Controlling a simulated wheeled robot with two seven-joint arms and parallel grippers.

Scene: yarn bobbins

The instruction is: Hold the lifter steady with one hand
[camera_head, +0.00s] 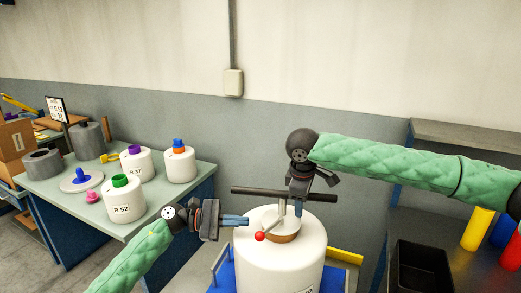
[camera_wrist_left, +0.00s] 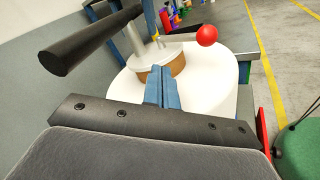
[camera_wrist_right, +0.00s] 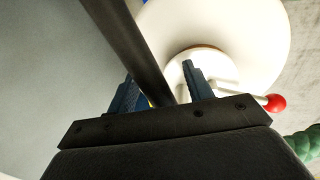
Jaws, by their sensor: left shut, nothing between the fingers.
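The lifter stands in the top of a large white bobbin (camera_head: 280,262). It has a dark crossbar (camera_head: 250,191) and a light lever with a red ball (camera_head: 260,236). The red ball also shows in the left wrist view (camera_wrist_left: 207,35). My left gripper (camera_head: 246,220) is shut and empty, left of the lifter, its fingertips by the bobbin's upper edge. My right gripper (camera_head: 298,215) is above the bobbin at the crossbar. In the right wrist view its fingers (camera_wrist_right: 163,85) are apart with the crossbar (camera_wrist_right: 135,45) between them, and gaps show beside the bar.
A table (camera_head: 130,228) at left holds several bobbins, including one with a green top (camera_head: 122,197), and grey cylinders. A black bin (camera_head: 420,270) and coloured cones (camera_head: 478,229) are at right. A yellow bar (camera_head: 344,257) lies beside the large bobbin.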

